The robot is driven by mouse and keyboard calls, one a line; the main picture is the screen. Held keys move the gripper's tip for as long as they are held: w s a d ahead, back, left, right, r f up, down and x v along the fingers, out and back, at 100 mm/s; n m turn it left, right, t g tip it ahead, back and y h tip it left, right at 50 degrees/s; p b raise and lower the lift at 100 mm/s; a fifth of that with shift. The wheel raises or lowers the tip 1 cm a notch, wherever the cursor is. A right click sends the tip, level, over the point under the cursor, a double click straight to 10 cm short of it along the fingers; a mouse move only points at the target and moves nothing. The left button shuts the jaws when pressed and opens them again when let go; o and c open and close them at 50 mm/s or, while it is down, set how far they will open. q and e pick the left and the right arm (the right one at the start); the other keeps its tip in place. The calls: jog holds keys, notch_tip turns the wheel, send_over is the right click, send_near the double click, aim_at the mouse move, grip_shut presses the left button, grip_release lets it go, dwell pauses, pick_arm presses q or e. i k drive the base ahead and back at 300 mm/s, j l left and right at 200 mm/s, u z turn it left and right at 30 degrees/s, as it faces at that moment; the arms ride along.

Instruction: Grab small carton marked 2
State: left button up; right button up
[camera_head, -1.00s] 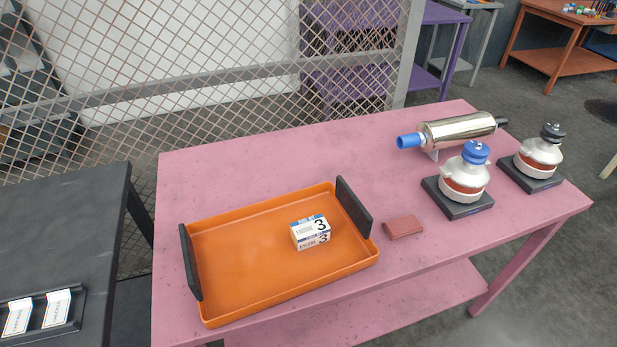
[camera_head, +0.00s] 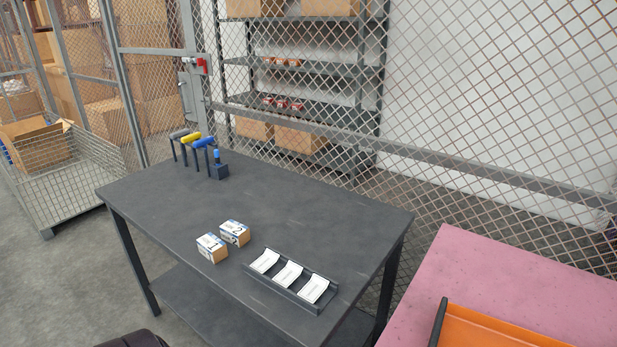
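The small carton marked 2 (camera_head: 235,233) stands on the dark grey table (camera_head: 290,208). It is white and blue with brown cardboard sides. A similar carton marked 1 (camera_head: 212,248) stands just in front of it and to its left, close beside it. Neither of my grippers shows in the head view. A dark rounded shape at the bottom left edge is too cut off to tell.
A black rack (camera_head: 290,281) with three white cards lies right of the cartons. Blue and yellow-handled tools (camera_head: 200,150) stand at the table's back left. A pink table (camera_head: 505,265) with an orange tray (camera_head: 495,328) is at right. Wire mesh fencing (camera_head: 480,120) runs behind.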

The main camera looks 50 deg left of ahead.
aim_at(234, 233)
jog(key=k+j+u, duration=0.7)
jog(key=u, duration=0.15)
